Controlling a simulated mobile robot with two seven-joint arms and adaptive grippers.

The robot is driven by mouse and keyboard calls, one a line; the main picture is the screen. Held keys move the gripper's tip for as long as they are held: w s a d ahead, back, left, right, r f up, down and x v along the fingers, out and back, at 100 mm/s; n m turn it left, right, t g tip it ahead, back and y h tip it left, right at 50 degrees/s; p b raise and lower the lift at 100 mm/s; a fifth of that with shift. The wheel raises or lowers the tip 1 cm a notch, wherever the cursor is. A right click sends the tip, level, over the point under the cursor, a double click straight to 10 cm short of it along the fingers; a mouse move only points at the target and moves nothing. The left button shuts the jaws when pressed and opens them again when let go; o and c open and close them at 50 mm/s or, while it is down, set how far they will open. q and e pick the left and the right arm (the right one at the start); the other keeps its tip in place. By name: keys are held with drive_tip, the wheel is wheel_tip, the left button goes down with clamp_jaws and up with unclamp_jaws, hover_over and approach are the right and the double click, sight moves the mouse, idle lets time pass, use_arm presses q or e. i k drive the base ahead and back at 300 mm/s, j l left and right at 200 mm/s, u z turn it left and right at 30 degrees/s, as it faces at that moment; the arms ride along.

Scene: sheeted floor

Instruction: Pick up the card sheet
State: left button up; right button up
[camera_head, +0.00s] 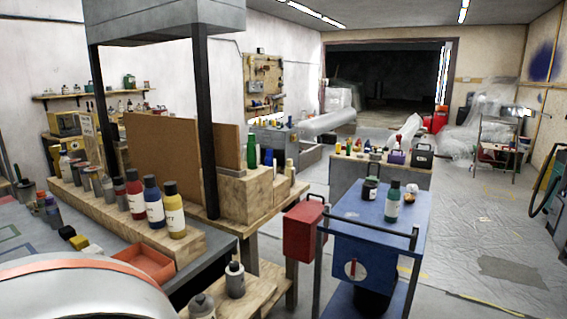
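I cannot tell for sure which thing is the card sheet. A large flat brown board (172,148) stands upright on the workbench at left, behind a row of bottles and partly behind a dark post. A flat grey-brown patch (512,271) lies on the sheeted floor at right; I cannot tell whether it is a sheet or a stain. Neither of my grippers is in view.
A blue cart (374,232) with bottles on top stands at front centre, next to a red box (304,229). Plastic-covered things line the back. Sheeted floor (470,235) right of the cart is mostly clear.

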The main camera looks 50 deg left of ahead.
sight(226, 136)
drive_tip(key=i+z, duration=0.1)
drive_tip(key=z, duration=0.35)
drive_tip(key=i+z, duration=0.1)
drive_tip(key=z, duration=0.35)
drive_tip(key=j+z, duration=0.1)
drive_tip(key=z, duration=8.6)
drive_tip(key=l, duration=0.1)
